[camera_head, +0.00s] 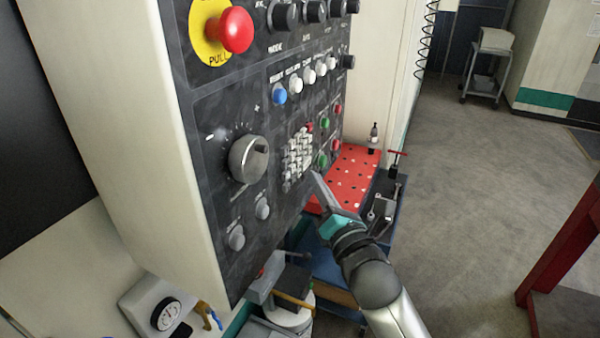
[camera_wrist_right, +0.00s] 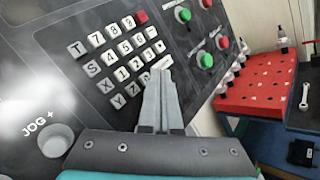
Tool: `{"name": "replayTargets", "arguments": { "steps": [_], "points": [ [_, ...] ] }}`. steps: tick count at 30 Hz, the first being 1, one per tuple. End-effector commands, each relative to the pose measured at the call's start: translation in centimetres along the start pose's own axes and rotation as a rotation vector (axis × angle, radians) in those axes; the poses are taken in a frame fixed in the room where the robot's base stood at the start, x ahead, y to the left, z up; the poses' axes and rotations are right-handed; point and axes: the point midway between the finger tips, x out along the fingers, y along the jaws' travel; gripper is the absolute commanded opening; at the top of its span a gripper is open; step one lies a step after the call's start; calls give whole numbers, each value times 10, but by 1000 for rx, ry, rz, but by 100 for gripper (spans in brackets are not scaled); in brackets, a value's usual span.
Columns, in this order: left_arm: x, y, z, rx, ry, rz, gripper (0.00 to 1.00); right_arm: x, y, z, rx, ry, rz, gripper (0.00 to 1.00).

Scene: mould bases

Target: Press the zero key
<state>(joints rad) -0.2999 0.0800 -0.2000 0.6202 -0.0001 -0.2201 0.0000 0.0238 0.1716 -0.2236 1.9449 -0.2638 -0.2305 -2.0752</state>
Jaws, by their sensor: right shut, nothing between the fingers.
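The keypad of white keys (camera_head: 298,152) is on the dark control panel (camera_head: 225,110). In the right wrist view its keys show letters and digits, with Y (camera_wrist_right: 117,101) and Z (camera_wrist_right: 132,89) in the lowest row. The zero key (camera_wrist_right: 145,77) appears to be right of Z, partly hidden by my fingers. My right gripper (camera_head: 316,176) is shut and empty, its narrow tips at the keypad's lower right edge. In the wrist view the right gripper (camera_wrist_right: 161,72) overlaps the lowest row's right end; I cannot tell whether it touches a key. My left gripper is not in view.
A large dial (camera_head: 248,158) and a red emergency button (camera_head: 236,29) stick out from the panel. Green and red buttons (camera_wrist_right: 222,42) are right of the keypad. A red perforated board (camera_head: 350,178) lies behind my right gripper. Open floor (camera_head: 480,160) is at right.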

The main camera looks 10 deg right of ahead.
Motion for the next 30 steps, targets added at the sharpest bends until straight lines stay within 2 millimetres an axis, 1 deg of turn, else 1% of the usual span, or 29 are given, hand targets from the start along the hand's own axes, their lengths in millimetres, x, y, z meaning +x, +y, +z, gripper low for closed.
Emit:
{"name": "replayTargets", "arguments": {
  "steps": [11, 19, 30],
  "points": [
    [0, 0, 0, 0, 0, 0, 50, 0, 0, 0, 0, 0, 0, 0],
    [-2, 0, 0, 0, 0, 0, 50, 6, 4, -4, 0, 0, 0, 0],
    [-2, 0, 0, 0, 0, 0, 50, 6, 5, -4, 0, 0, 0, 0]
  ]
}}
